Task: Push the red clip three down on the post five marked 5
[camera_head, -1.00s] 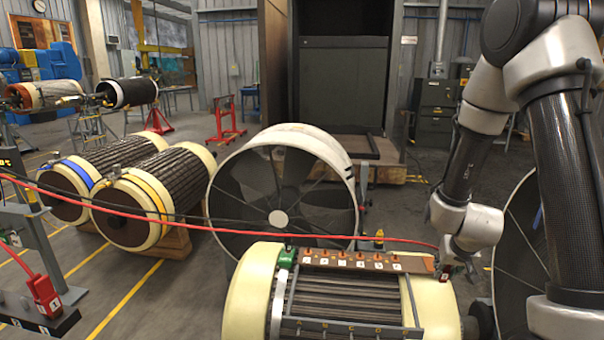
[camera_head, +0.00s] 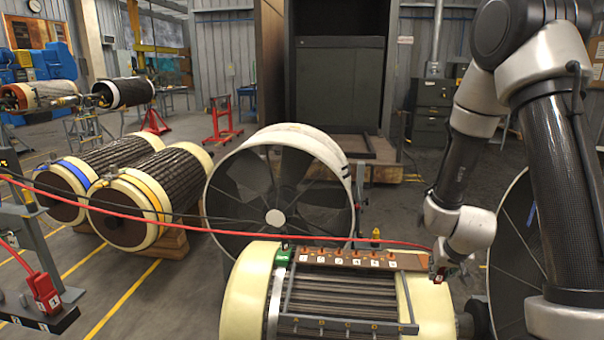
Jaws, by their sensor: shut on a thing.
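My gripper (camera_head: 441,266) is small at the lower right, shut on a red clip (camera_head: 439,276) with a white label. A red cable runs to it from the left. The clip hangs just past the right end of a brown terminal board (camera_head: 408,262) on the near drum, apart from the posts. Several orange-red posts with white number labels stand in a row on the board. The digits are too small to read, so I cannot tell the post marked 5 by its number. A post (camera_head: 375,256) stands second from the right.
A green clip (camera_head: 283,257) sits at the board's left end. Another red clip (camera_head: 44,293) stands on a dark rack (camera_head: 62,321) at the far left. A grey rail (camera_head: 345,325) crosses the near drum (camera_head: 245,290). A large fan ring (camera_head: 340,170) stands behind it.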

